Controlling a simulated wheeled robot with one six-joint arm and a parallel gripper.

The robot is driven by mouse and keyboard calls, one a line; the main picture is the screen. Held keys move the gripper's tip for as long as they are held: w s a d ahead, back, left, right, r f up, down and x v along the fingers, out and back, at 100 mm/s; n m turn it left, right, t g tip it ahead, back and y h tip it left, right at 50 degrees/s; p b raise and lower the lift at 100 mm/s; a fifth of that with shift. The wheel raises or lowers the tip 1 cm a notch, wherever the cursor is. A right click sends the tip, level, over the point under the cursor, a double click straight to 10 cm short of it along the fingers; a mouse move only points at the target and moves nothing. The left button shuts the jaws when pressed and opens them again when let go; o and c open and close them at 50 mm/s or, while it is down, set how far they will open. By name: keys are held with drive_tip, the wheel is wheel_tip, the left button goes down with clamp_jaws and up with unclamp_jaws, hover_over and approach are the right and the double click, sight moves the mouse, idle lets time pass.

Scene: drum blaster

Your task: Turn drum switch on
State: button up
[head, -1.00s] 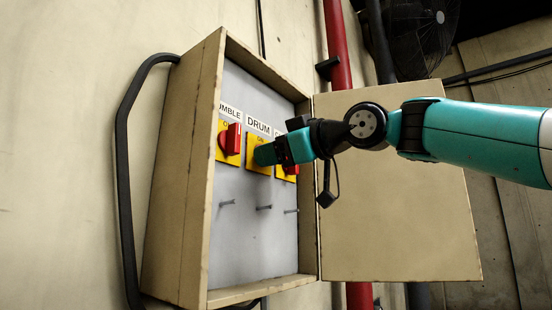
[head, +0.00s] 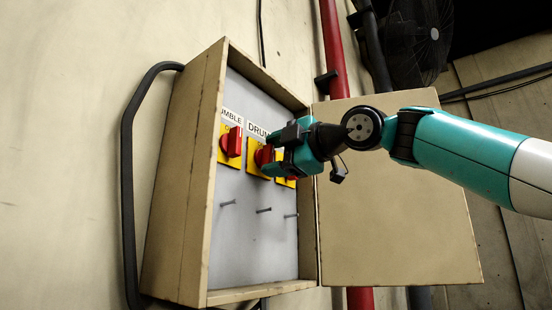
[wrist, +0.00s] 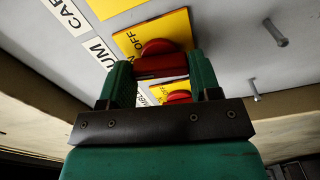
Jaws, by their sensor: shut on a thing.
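The drum switch is a red knob (head: 262,156) on a yellow plate (head: 254,168) under the DRUM label (head: 258,131), in the middle of the row in the open box. My gripper (head: 271,155) is at this knob, with one finger above and one below it in the head view. In the wrist view the red knob (wrist: 160,62) sits between the two green fingers (wrist: 160,72), and the jaws are shut on it. OFF shows on its plate. The knob's exact angle is hard to tell.
A like red switch (head: 232,141) is close on the left, and another (head: 291,178) is partly hidden by my gripper on the right. Several bolts (head: 264,210) stick out below. The box door (head: 400,230) hangs open behind my arm.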

drive_tip(key=shift+n, duration=0.9)
drive_tip(key=o, duration=0.9)
drive_tip(key=b+v, duration=0.4)
drive_tip(key=v, duration=1.3)
drive_tip(key=shift+s+d, duration=0.15)
drive_tip(key=shift+s, duration=0.05)
